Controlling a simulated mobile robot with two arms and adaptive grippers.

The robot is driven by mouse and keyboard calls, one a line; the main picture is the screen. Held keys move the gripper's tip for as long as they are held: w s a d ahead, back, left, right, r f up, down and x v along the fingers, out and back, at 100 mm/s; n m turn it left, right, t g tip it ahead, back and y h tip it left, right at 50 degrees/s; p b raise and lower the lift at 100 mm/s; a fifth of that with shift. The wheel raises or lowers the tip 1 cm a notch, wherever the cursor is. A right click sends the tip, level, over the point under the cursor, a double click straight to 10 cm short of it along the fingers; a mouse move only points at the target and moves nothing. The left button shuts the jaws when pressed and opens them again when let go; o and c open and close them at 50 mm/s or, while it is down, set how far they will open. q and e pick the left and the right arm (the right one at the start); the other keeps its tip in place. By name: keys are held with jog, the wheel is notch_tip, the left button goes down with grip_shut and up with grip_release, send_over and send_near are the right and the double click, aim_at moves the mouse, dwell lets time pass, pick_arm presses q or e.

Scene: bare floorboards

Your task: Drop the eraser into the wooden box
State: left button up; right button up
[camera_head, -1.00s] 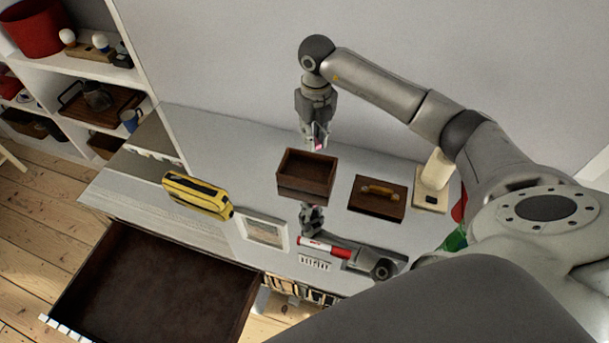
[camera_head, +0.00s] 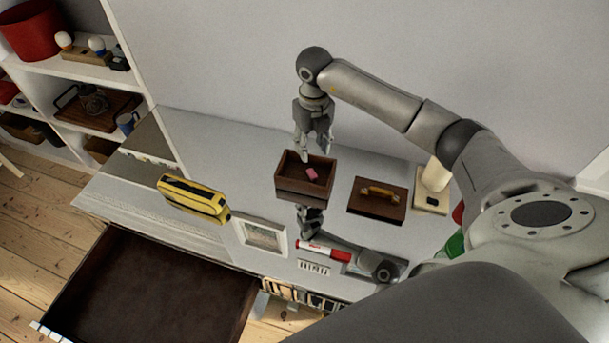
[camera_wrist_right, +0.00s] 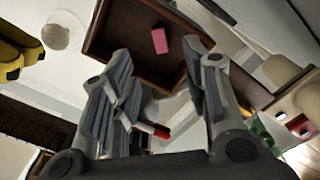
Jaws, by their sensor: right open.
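The pink eraser (camera_head: 312,174) lies inside the open wooden box (camera_head: 288,183), on its floor. It also shows in the right wrist view (camera_wrist_right: 159,40), within the brown walls of the box (camera_wrist_right: 96,28). My right gripper (camera_head: 315,148) is open and empty above the back of the box, apart from the eraser. In the right wrist view its two fingers (camera_wrist_right: 165,92) stand spread with nothing between them.
A brown lid with a handle (camera_head: 377,213) lies right of the box. An open, empty drawer (camera_head: 150,295) juts out at front left.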

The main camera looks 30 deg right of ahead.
notch_tip(320, 180, up, 12)
dwell(0.5)
jog(key=shift+f, duration=0.1)
